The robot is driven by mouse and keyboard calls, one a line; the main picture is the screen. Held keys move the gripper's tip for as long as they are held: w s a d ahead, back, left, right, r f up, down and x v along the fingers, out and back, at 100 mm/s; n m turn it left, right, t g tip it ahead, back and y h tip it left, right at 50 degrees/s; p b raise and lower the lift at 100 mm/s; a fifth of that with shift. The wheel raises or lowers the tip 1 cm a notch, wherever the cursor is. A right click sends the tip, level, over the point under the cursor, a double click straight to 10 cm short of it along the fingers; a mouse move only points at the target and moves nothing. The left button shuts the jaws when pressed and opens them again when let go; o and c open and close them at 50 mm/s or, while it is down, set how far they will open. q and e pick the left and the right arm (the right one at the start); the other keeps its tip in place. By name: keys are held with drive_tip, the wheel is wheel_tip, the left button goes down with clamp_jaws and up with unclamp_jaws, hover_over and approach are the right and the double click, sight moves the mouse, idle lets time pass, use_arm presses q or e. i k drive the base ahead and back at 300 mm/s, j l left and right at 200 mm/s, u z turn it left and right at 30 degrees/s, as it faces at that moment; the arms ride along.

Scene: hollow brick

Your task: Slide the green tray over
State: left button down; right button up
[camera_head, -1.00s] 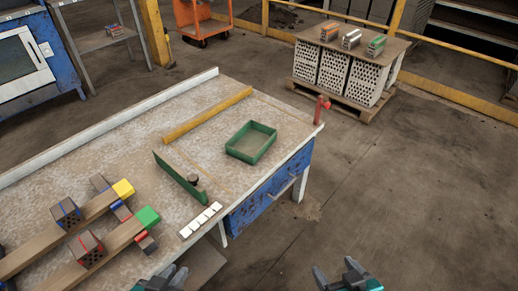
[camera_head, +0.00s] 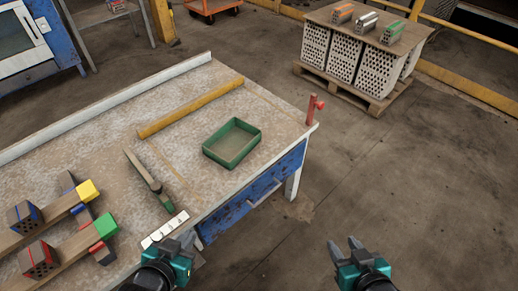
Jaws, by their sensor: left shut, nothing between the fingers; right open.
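The green tray (camera_head: 246,155) is an open, rectangular, shallow box lying flat on the worn table (camera_head: 105,140), towards its right end. It looks empty. My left gripper (camera_head: 187,240) is shut and empty at the table's front edge, beside a white strip (camera_head: 165,230) and below the tray in the picture. My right gripper (camera_head: 345,247) is open and empty over the floor, to the right of the table. Neither gripper touches the tray.
A yellow bar (camera_head: 190,107) lies behind the tray. Red post (camera_head: 313,108) at the right corner. Wooden rails with bricks (camera_head: 38,257) lie at left. A brick-stacked pallet (camera_head: 352,55) stands at back right.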

sight(231, 144)
drive_tip(key=i+l, duration=0.95)
drive_tip(key=l, duration=0.3)
drive_tip(key=i+l, duration=0.95)
drive_tip(key=l, duration=0.25)
drive_tip(key=i+l+u, duration=0.15)
drive_tip(key=l, duration=0.25)
drive_tip(key=i+l+u, duration=0.2)
drive_tip(key=i+l, duration=0.15)
drive_tip(key=l+u, duration=0.1)
drive_tip(key=u, duration=1.4)
drive_tip(key=i+j+u, duration=0.25)
drive_tip(key=i+u, duration=0.2)
